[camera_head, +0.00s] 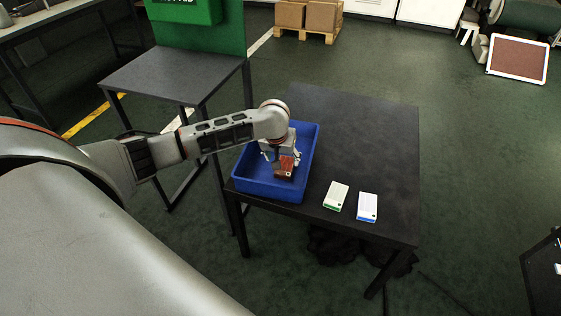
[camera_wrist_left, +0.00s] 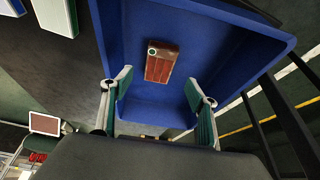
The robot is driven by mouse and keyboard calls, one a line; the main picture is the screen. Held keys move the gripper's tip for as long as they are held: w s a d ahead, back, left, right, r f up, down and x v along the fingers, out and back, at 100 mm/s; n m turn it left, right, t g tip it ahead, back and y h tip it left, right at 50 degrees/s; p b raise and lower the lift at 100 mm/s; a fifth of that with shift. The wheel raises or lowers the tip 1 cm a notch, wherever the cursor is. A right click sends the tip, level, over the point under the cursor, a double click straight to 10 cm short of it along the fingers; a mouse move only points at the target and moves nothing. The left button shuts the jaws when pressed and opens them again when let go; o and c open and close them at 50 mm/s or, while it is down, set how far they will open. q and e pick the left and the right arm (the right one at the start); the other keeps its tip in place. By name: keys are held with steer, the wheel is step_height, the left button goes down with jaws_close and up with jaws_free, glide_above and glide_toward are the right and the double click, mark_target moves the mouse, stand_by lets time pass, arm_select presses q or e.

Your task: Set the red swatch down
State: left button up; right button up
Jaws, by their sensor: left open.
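The red swatch (camera_head: 286,166), a small brick-red block with a pale dot near one end, is inside the blue tray (camera_head: 242,168). In the left wrist view the swatch (camera_wrist_left: 161,66) shows against the tray's blue inside (camera_wrist_left: 118,28). My left gripper (camera_head: 280,158) is over the tray, pointing down at the swatch. In the left wrist view its fingers (camera_wrist_left: 158,82) are spread, with a gap on both sides of the swatch. Whether the swatch lies fully flat is hard to tell. My right gripper is in neither view.
The tray stands at the left edge of a dark table (camera_head: 365,135). A green-edged white block (camera_head: 336,196) and a blue-edged white block (camera_head: 367,206) lie right of it. The table's back is clear. A grey stand (camera_head: 165,75) with a green panel is at the left.

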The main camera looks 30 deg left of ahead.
arm_select(q)
steer(key=p+v, duration=0.1)
steer(key=v, duration=0.3)
steer(key=shift+f, duration=0.1)
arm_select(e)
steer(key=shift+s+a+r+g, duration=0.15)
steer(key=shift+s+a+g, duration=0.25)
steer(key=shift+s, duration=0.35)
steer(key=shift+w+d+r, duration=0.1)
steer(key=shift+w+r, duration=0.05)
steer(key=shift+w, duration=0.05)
arm_select(q)
steer(key=shift+s, duration=0.1)
